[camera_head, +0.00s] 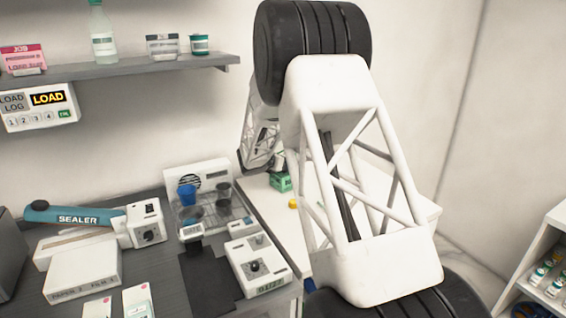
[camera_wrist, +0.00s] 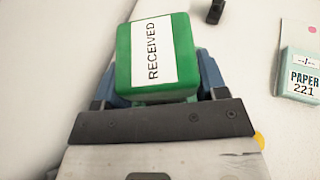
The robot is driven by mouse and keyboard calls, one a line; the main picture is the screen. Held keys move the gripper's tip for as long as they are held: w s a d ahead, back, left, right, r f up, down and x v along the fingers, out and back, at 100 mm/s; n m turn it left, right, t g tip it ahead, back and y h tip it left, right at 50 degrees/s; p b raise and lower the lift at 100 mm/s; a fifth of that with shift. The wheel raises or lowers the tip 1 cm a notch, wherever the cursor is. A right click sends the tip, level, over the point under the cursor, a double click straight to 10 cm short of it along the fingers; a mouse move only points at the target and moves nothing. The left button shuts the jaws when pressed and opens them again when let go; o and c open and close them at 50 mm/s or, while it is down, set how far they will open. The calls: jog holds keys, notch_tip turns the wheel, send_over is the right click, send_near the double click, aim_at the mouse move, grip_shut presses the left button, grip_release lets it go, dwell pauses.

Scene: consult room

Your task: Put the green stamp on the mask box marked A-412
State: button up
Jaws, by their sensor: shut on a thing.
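The green stamp (camera_wrist: 188,42) fills the middle of the wrist view, a green block with a white label reading RECEIVED. My gripper (camera_wrist: 160,72) is shut on it, with blue fingers on its left and right sides. In the head view a small green block (camera_head: 281,182), which looks like the stamp, shows over the white table beside my arm. My arm hides the gripper there. I cannot make out a box marked A-412 in either view.
A pale green box marked PAPER 221 (camera_wrist: 299,75) and a small dark object (camera_wrist: 215,11) lie on the white surface. A yellow item (camera_head: 293,203) is near my arm. The grey bench (camera_head: 205,280) holds a sealer (camera_head: 78,217), cups and devices. A shelf (camera_head: 130,67) hangs above.

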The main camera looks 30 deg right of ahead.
jog(key=o, duration=1)
jog(key=shift+f, duration=0.15)
jog(key=shift+c, duration=0.2)
jog(key=shift+r, duration=0.2)
jog(key=v, duration=1.2)
